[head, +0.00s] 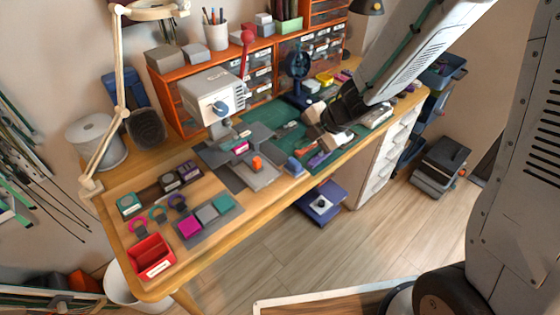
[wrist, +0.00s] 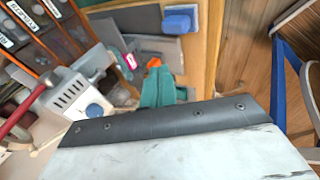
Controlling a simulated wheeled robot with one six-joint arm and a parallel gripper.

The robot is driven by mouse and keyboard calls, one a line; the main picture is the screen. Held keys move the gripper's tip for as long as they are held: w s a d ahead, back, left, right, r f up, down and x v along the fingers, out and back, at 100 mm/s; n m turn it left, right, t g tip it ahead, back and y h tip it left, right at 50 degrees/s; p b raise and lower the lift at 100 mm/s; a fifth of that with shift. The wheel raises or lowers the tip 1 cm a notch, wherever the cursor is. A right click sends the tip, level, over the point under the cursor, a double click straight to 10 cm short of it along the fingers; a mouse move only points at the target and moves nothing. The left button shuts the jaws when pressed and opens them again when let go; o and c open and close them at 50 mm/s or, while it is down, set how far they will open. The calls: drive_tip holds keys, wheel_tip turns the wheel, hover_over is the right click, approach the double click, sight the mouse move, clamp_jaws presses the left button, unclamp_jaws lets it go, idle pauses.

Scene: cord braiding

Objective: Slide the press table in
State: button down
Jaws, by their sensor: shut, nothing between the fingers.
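The press (head: 210,92) has a pale boxy head, a blue round knob and a red-knobbed lever (head: 247,40). Its grey press table (head: 262,179) lies low at the front, toward the bench edge, with an orange block-like handle (head: 257,163) on it. A pink piece (head: 240,147) shows under the head. In the wrist view the press head (wrist: 72,100), the orange handle (wrist: 154,62) and the pink piece (wrist: 130,60) also show. My gripper (head: 318,139) is right of the press table, apart from it, shut and empty. Its fingertips are small and hard to make out.
A green cutting mat (head: 283,117) with small tools lies under my gripper. A blue block (head: 293,165) sits between gripper and press table. A dark blue fan-like device (head: 298,68) stands behind. A grey tray (head: 208,228) and a red bin (head: 150,256) are at left.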

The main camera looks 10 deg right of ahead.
drive_tip(key=s+a+g+y, duration=0.1)
drive_tip(key=s+a+g, duration=0.1)
drive_tip(key=s, duration=0.2)
drive_tip(key=m, duration=0.2)
approach(257, 170)
drive_tip(key=f, duration=0.1)
drive_tip(key=s+f, duration=0.1)
drive_tip(key=f, duration=0.1)
drive_tip(key=s+f, duration=0.1)
drive_tip(key=shift+s+a+f, duration=0.15)
drive_tip(key=shift+s+a, duration=0.05)
drive_tip(key=shift+a, duration=0.15)
drive_tip(key=shift+w+a, duration=0.3)
drive_tip(key=shift+w, duration=0.25)
drive_tip(key=shift+w+a, duration=0.35)
drive_tip(key=shift+w, duration=0.15)
drive_tip(key=shift+w+a, duration=0.3)
drive_tip(key=shift+w, duration=0.2)
